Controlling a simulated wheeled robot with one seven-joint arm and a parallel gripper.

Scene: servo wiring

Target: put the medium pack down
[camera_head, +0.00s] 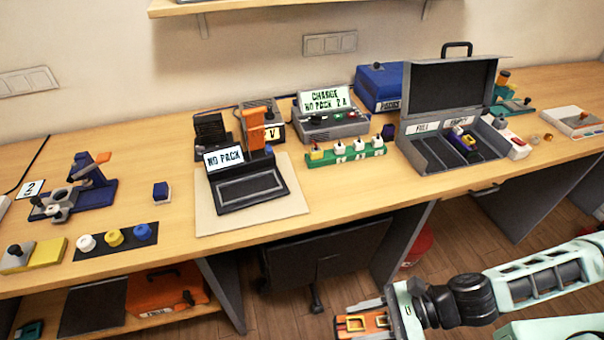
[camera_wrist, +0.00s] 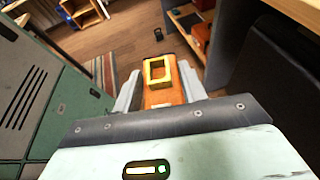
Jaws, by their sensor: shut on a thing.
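My gripper (camera_head: 366,320) is at the lower right of the head view, in front of the bench and over the floor. It is shut on an orange pack (camera_head: 348,325) with a yellow square frame on it. In the wrist view the orange pack (camera_wrist: 161,96) sits between the two grey fingers, with its yellow frame up. No label on it tells its size. A tester (camera_head: 250,188) on a pale mat reads NO PACK.
A charger (camera_head: 330,122) reads CHARGE NO PACK. A green strip (camera_head: 345,153) holds several white-topped pieces. An orange case (camera_head: 165,290) lies on the low shelf. Bare bench top shows right of the mat.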

